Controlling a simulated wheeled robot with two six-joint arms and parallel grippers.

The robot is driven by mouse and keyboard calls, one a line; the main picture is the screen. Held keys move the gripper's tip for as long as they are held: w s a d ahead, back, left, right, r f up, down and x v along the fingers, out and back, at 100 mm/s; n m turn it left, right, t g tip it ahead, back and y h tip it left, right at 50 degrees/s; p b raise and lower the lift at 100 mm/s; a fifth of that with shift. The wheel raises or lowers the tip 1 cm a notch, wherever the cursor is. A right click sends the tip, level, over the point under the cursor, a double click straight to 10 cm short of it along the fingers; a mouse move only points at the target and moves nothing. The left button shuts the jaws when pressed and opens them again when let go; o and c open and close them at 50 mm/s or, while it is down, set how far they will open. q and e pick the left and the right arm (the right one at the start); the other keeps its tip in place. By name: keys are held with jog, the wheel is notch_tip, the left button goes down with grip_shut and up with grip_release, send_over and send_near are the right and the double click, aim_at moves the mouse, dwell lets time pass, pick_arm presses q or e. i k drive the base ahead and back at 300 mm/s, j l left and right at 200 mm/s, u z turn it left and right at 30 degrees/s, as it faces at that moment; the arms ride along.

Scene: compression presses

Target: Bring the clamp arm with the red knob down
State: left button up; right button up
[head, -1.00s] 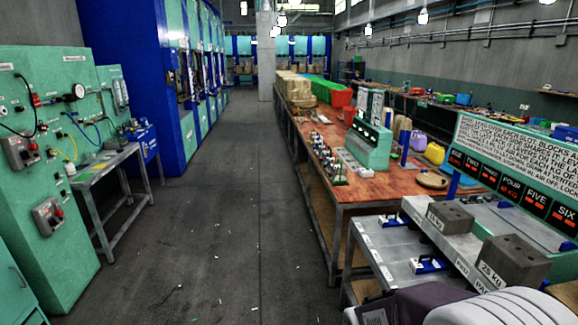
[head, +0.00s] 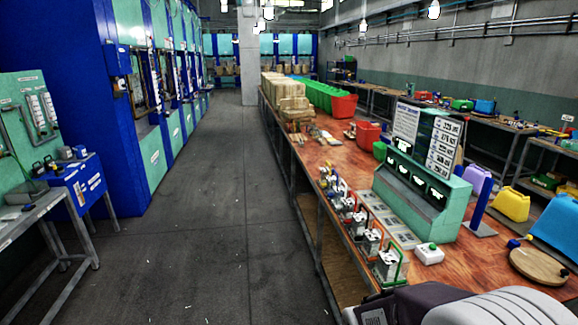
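A row of small metal clamp-like fixtures (head: 372,240) stands along the left edge of the long wooden-topped table (head: 320,158). Several have upright handles in different colours, with a green one on the nearest fixture (head: 390,266) and an orange-red one just behind it. They are too small to tell which clamp arm carries a red knob, or whether it is up or down. Neither of my grippers is in view.
A green console with displays (head: 424,192) stands right of the row, with a small white box with a green button (head: 429,254) nearer. Blue and green machines (head: 120,110) line the left. The grey aisle floor (head: 215,215) is clear.

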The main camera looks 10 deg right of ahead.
aim_at(465, 144)
jog(key=i, duration=0.6)
jog(key=i+z, duration=0.15)
jog(key=i, duration=0.45)
jog(key=i+j, duration=0.15)
jog(key=i, duration=0.45)
jog(key=i+j+z, duration=0.15)
jog(key=i, duration=0.45)
jog(key=i+z, duration=0.35)
jog(key=z, duration=0.15)
jog(key=i+j+z, duration=0.25)
jog(key=z, duration=0.2)
jog(key=i+j+z, duration=0.3)
jog(key=z, duration=0.2)
jog(key=i+j+z, duration=0.25)
jog(key=j+z, duration=0.25)
jog(key=i+j+z, duration=0.15)
jog(key=j+z, duration=0.2)
jog(key=z, duration=0.15)
jog(key=i+j+z, duration=0.1)
jog(key=j+z, duration=0.15)
jog(key=j, duration=0.15)
